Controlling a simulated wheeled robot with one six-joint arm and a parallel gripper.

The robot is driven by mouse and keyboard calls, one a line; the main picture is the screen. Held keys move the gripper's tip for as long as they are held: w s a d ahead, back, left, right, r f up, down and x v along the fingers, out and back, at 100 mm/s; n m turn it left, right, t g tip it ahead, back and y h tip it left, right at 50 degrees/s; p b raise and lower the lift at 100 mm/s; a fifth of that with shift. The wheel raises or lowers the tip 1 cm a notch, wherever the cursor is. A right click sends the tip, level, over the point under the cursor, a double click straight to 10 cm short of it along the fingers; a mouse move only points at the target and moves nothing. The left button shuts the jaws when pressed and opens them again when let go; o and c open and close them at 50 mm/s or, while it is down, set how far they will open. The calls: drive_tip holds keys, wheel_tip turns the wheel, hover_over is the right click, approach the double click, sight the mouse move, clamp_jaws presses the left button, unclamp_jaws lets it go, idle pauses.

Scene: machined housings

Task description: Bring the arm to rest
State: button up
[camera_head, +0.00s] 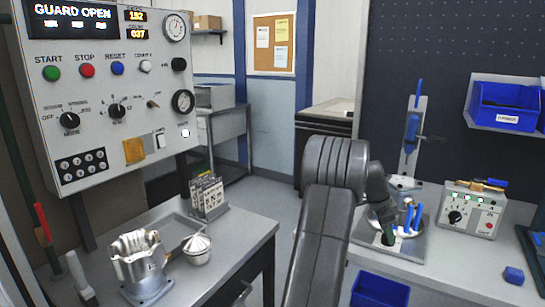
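My arm rises from the bottom centre, bends at a large grey joint and reaches down to the right. My gripper (388,238) is at the arm's far end, low over a fixture (408,250) on the right bench. The fixture has blue-handled clamps. The gripper is small and dark here, and its fingers are partly lost against the fixture. I cannot tell whether they are open, hold anything or touch the fixture.
A silver machined housing (140,266) and a metal part with a conical top (197,249) stand on the left bench (228,262). A control panel (113,90) hangs above it. A control box (472,209) stands right of the fixture. A blue bin (380,290) sits low in front.

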drive_tip(key=n, duration=0.1)
drive_tip(key=n+t+p, duration=0.1)
drive_tip(key=n, duration=0.1)
drive_tip(key=n+p, duration=0.1)
drive_tip(key=n, duration=0.1)
drive_tip(key=shift+s+r+t+y, duration=0.2)
drive_tip(key=shift+r+t+y, duration=0.1)
drive_tip(key=shift+t, duration=0.1)
drive_tip(key=n+t+p, duration=0.1)
drive_tip(key=n+p, duration=0.1)
drive_tip(key=n, duration=0.1)
drive_tip(key=shift+d+f+p, duration=0.1)
drive_tip(key=shift+p, duration=0.2)
drive_tip(key=shift+f+n+y+p, duration=0.1)
drive_tip(key=shift+n+y+p, duration=0.2)
drive_tip(key=shift+n+y, duration=0.15)
drive_tip(key=shift+s+f, duration=0.1)
